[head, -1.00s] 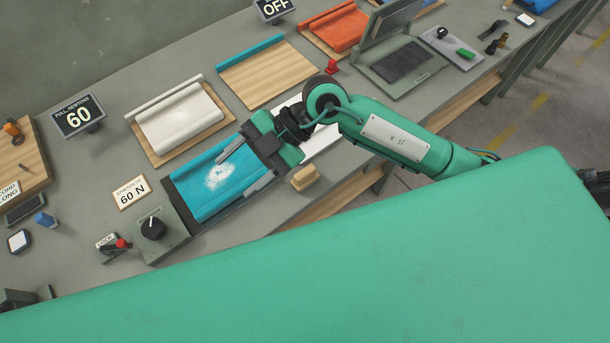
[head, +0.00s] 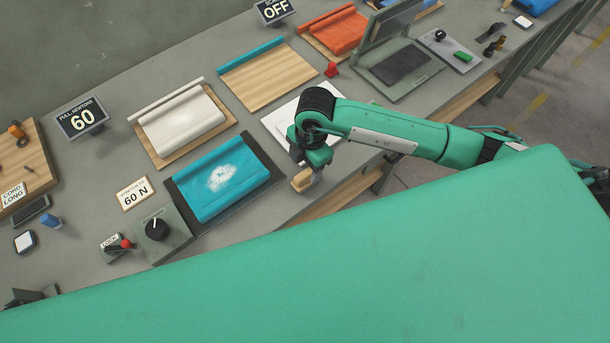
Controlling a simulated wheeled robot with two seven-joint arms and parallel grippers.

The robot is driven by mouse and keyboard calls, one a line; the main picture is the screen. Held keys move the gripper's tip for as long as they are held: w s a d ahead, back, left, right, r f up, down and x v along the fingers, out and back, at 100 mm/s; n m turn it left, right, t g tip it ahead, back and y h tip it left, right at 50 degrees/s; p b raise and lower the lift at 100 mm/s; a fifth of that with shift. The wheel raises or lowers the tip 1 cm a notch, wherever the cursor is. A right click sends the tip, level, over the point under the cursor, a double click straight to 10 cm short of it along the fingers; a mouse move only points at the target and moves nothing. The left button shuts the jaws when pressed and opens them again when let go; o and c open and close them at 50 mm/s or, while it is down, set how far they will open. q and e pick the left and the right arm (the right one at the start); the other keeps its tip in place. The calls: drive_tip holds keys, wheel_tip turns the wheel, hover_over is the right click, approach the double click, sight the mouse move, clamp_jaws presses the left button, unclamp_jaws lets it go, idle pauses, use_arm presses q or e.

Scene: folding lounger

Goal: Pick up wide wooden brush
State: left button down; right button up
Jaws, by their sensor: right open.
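The wide wooden brush (head: 301,182) is a small tan block at the front edge of the bench, right of the blue cloth. My right gripper (head: 308,172) points down at the brush, with its fingers at or just above it. The fingers are open, and one finger overlaps the brush's right end in the picture. I cannot tell whether they touch it. The gripper's body hides part of the white sheet behind. My left gripper is not in view.
The blue cloth (head: 219,178) with a white powdery patch lies on a dark board left of the brush. A dial box (head: 165,238) stands further left. A white sheet (head: 285,118) lies behind my gripper. My green body covers the foreground.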

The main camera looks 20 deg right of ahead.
sight(305, 174)
drive_tip(key=f+p, duration=0.2)
drive_tip(key=f, duration=0.3)
drive_tip(key=shift+s+a+p, duration=0.25)
drive_tip(key=shift+s+p, duration=0.05)
drive_tip(key=shift+p, duration=0.1)
drive_tip(key=shift+f, duration=0.45)
drive_tip(key=shift+c, duration=0.4)
drive_tip(key=c, duration=1)
